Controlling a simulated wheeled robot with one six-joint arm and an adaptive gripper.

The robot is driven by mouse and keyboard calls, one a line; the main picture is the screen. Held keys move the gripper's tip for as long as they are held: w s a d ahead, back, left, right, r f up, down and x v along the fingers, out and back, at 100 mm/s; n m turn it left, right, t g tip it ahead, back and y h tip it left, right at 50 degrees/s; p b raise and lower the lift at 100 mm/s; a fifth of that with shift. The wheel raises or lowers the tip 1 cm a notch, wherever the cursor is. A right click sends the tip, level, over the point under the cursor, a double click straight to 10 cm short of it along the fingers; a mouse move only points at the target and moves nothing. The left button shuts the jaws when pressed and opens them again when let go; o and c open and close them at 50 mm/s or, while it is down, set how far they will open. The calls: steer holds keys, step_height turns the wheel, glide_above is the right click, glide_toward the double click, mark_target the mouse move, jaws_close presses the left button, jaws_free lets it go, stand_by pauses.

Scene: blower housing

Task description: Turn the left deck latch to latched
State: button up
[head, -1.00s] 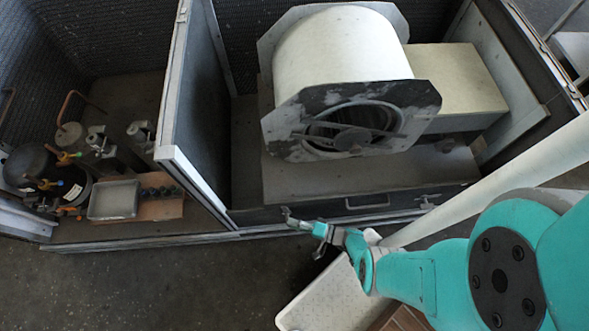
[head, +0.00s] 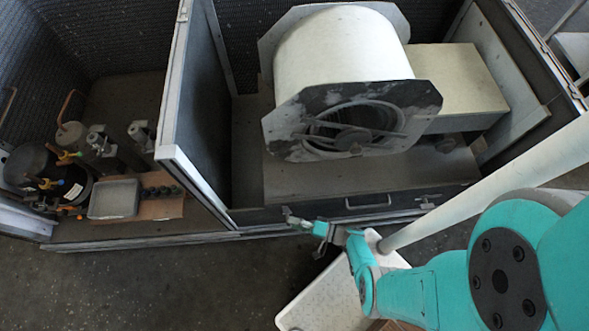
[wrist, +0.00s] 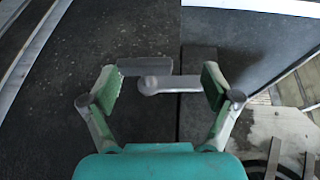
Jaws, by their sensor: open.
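The left deck latch (wrist: 178,83) shows in the wrist view as a grey lever with a round pivot at its left end. Its bar points right in the picture. A short flat grey plate (wrist: 145,67) lies just behind the pivot. My gripper (wrist: 160,88) is open, with one green-padded finger on each side of the latch. The lever's free end is close to the right pad; I cannot tell whether they touch. In the head view my gripper (head: 297,222) is at the left part of the deck's front edge and mostly hides this latch.
The blower housing (head: 340,50) stands on the deck (head: 290,180). The deck front has a bar handle (head: 367,202) and a second latch (head: 427,204) at right. A divider panel (head: 190,120) stands left of the blower. A grey tray (head: 113,199) lies in the left bay.

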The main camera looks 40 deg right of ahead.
step_height(320, 180, up, 8)
steer(key=shift+r, duration=0.2)
stand_by(0.5)
steer(key=shift+a, duration=0.1)
